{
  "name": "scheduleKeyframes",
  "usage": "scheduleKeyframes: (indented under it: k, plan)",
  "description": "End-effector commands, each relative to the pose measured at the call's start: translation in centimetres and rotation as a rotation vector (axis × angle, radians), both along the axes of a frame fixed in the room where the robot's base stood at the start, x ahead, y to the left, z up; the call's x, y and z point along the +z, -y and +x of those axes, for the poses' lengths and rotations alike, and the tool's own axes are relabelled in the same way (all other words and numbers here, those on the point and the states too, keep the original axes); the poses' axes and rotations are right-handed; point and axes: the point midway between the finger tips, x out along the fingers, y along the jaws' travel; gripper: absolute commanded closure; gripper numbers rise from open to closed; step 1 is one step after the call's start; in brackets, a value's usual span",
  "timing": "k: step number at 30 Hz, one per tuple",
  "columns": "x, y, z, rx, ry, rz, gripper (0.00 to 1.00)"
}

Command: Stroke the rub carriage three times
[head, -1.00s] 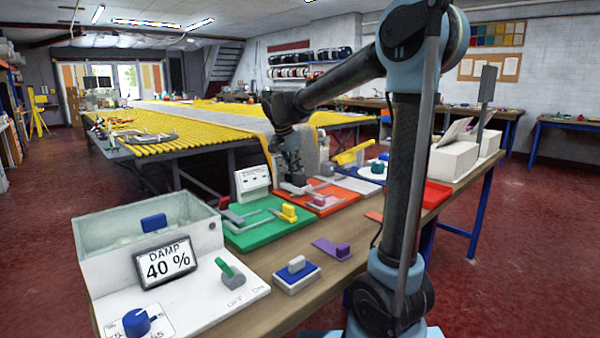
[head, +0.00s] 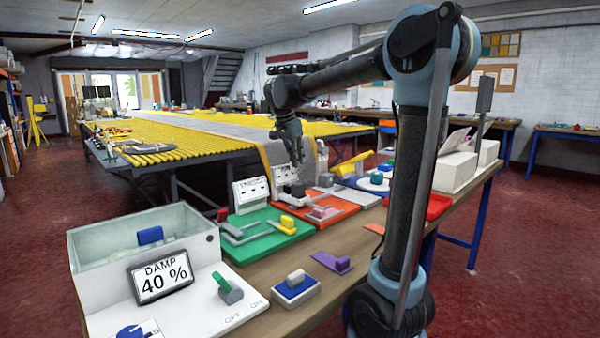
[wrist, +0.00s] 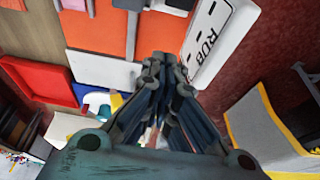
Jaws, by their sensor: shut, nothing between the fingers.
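The orange board (head: 340,202) lies on the bench with a pale grey track and a pink block (head: 322,212) on it. A dark grey block (head: 296,190) sits at the board's left end, and I cannot tell which piece is the rub carriage. A white box marked RUB (wrist: 215,40) stands beside the orange board (wrist: 112,28) in the wrist view. My gripper (head: 298,161) is shut and empty, above the far left part of the board and apart from it. In the wrist view my gripper (wrist: 160,72) points down beside the RUB box.
A green board (head: 262,235) with grey track and a yellow block lies left of the orange one. A red tray (head: 438,205) lies to the right. A white tank (head: 145,240) with a damp display reading 40 % stands front left. The large yellow slatted table (head: 180,145) is behind.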

Motion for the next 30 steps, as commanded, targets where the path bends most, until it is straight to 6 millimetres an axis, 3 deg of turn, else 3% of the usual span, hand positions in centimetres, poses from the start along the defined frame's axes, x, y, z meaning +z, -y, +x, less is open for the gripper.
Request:
scheduleKeyframes:
  k: [7, 11, 30]
  plan:
    - [1.5, -0.6, -0.4, 0.019, -0.004, -0.005, 1.0]
    - [1.6, -1.0, -0.7, 0.117, -0.028, -0.029, 1.0]
    - [1.5, -4.4, -3.2, 1.148, -0.296, -0.288, 1.0]
